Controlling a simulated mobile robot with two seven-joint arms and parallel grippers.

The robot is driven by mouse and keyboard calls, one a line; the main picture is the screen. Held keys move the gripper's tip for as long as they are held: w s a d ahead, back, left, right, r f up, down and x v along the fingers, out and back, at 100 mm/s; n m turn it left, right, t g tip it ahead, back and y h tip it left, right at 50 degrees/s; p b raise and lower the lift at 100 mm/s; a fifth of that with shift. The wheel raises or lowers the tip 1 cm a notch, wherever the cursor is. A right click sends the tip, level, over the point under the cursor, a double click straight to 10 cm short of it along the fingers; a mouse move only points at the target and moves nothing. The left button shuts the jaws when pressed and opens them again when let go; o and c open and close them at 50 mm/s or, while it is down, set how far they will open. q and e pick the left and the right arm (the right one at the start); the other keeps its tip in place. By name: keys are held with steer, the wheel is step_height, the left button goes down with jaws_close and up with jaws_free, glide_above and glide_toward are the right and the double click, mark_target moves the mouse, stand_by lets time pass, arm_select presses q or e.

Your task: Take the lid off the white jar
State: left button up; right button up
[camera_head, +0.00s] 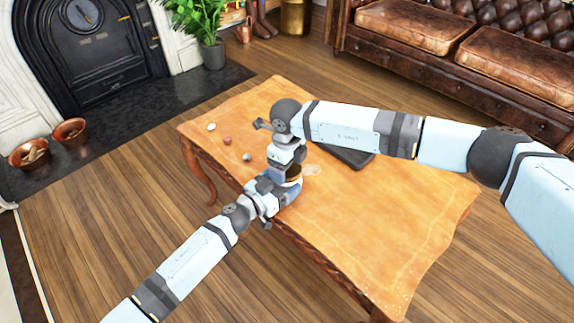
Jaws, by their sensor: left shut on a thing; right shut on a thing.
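The white jar is mostly hidden behind my two grippers near the front left edge of the wooden table (400,220). A brown-gold round rim (294,173) shows between the grippers and looks like the jar's lid or upper edge; I cannot tell which. My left gripper (283,190) comes in low from the front left, shut on what seems to be the jar's body. My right gripper (288,168) points down from above, shut on what seems to be the lid. Whether lid and jar touch or are apart is hidden.
A dark flat object (347,156) lies behind my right arm. Several small items, including a reddish one (227,140), lie on the table's left. The table's right half is clear. A leather sofa (410,35) stands behind, a fireplace (95,50) at the left.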

steer(key=n, duration=2)
steer(key=shift+r+n, duration=0.1)
steer(key=shift+n, duration=0.2)
steer(key=n, duration=0.8)
steer(key=shift+n, duration=0.3)
steer(key=n, duration=0.4)
steer(key=shift+r, duration=0.2)
